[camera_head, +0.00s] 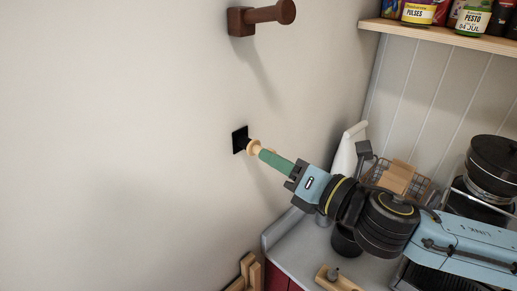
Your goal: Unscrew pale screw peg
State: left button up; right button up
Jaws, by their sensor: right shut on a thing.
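The pale screw peg (254,147) sticks out from a black square mount (239,140) on the wall. Its pale round part shows between the mount and my fingers. My right gripper (268,155) reaches in from the right with its green fingers shut on the peg. The fingers hide part of the peg, and I cannot tell how deep it sits in the mount. My left gripper is not in the view.
A dark wooden peg (262,16) juts from the wall above. A shelf (455,36) with jars is at the upper right. The counter (291,247) below holds a white bottle (344,155), a wire basket and black pots. The wall at left is bare.

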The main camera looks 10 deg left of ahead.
jog(key=n, duration=0.5)
jog(key=o, duration=0.7)
jog(key=shift+v, duration=1.55)
jog(key=o, duration=0.5)
jog(key=c, duration=0.4)
